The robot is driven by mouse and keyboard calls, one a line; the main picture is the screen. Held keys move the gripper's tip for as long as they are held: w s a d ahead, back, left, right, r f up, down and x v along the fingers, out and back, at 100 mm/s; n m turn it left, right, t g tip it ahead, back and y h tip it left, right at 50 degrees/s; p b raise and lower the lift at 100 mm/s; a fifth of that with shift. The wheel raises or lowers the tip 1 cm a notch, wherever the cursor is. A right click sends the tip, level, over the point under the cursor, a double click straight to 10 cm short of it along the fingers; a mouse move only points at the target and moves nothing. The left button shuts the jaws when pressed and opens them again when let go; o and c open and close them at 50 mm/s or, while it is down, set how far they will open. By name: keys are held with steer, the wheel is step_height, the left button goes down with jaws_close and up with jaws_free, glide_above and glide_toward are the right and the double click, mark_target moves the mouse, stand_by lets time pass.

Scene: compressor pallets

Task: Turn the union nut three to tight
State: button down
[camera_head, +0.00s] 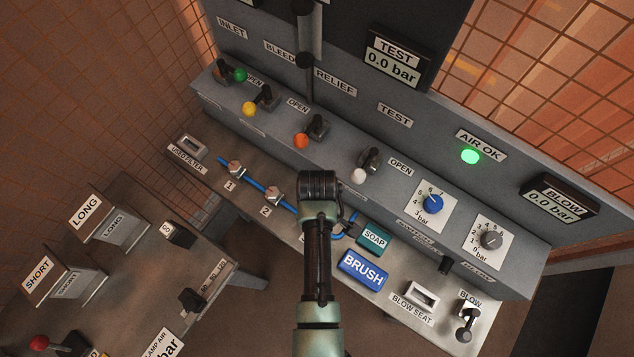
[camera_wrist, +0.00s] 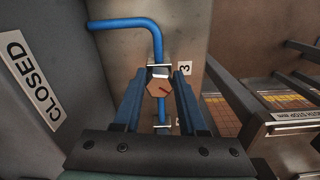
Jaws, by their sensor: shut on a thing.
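Union nut three (camera_wrist: 158,89) shows in the wrist view as a copper-brown hexagon with a dark line on its face. It sits on the blue pipe (camera_wrist: 127,23), beside the label "3" (camera_wrist: 183,68). My gripper (camera_wrist: 160,76) has one blue-grey finger on each side of the nut and is shut on it. In the head view my arm covers nut three and the fingers. Nut one (camera_head: 236,168) and nut two (camera_head: 273,195) show there on the same blue line, left of my arm.
The soap block (camera_head: 373,239) and blue brush block (camera_head: 362,269) lie just right of my arm. A row of valve levers, one with a white knob (camera_head: 359,176), stands behind on the grey console. A side bench (camera_head: 150,262) with long and short bins is at left.

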steer(key=shift+m, duration=0.4)
steer(key=m+p, duration=0.1)
steer(key=m, duration=0.1)
steer(key=m+p, duration=0.1)
steer(key=shift+s+a+r+m, duration=0.1)
steer(key=shift+a+m, duration=0.05)
steer(key=shift+m, duration=0.25)
steer(key=m, duration=0.2)
steer(key=m+p, duration=0.1)
steer(key=m, duration=0.2)
steer(key=shift+a+m+p, duration=0.25)
steer(key=shift+m+p, duration=0.05)
steer(key=shift+c, duration=2.3)
jaws_free()
step_height(320, 180, up, 13)
